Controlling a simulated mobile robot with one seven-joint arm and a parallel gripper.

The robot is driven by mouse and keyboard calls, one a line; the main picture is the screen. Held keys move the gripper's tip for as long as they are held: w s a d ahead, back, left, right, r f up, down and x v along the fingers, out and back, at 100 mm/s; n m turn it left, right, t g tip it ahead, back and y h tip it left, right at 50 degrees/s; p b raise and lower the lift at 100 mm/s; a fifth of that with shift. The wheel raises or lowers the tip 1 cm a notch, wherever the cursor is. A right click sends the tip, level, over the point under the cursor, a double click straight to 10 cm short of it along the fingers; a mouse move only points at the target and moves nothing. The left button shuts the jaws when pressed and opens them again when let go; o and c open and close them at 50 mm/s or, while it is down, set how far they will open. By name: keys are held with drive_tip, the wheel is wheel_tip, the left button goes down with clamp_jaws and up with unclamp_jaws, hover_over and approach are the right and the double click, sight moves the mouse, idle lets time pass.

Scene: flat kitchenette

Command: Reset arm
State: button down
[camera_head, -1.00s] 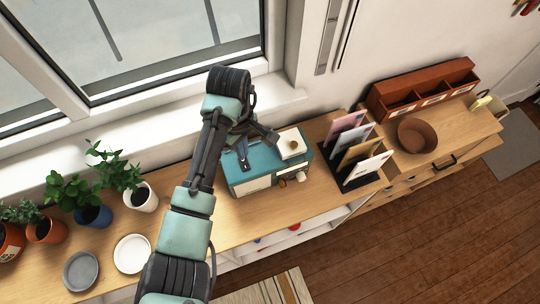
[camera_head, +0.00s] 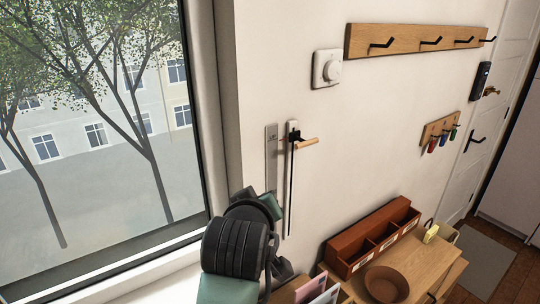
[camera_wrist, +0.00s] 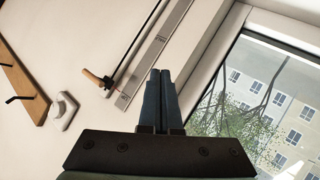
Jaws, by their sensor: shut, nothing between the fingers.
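My gripper (camera_wrist: 161,98) shows in the wrist view with its two dark fingers side by side, shut and empty. It points at the white wall beside the window, with nothing touching its tips. In the head view my arm rises at the bottom centre, in front of the window's right edge. The fingers are hidden behind the arm there.
A lever with a wooden handle (camera_head: 307,142) is on the wall near my arm; it also shows in the wrist view (camera_wrist: 97,78). A dial (camera_head: 327,69) and hook rail (camera_head: 420,39) are higher. A brown organizer (camera_head: 345,262) and bowl (camera_head: 386,284) stand below.

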drive_tip(key=s+d+r+m+t+h+b, duration=0.1)
drive_tip(key=s+d+r+t, duration=0.15)
drive_tip(key=r, duration=0.35)
drive_tip(key=s+d+r+m+t+b, duration=0.1)
drive_tip(key=r+m+t, duration=0.15)
drive_tip(key=r, duration=0.45)
drive_tip(key=s+a+r+m+t+y+b, duration=0.1)
drive_tip(key=s+r+t+y+b, duration=0.1)
drive_tip(key=s+r+t, duration=0.7)
drive_tip(key=s+r, duration=0.8)
drive_tip(key=shift+s+a+r+t, duration=0.25)
drive_tip(key=shift+s+a+t, duration=0.05)
drive_tip(key=shift+a, duration=0.1)
drive_tip(key=shift+m, duration=0.25)
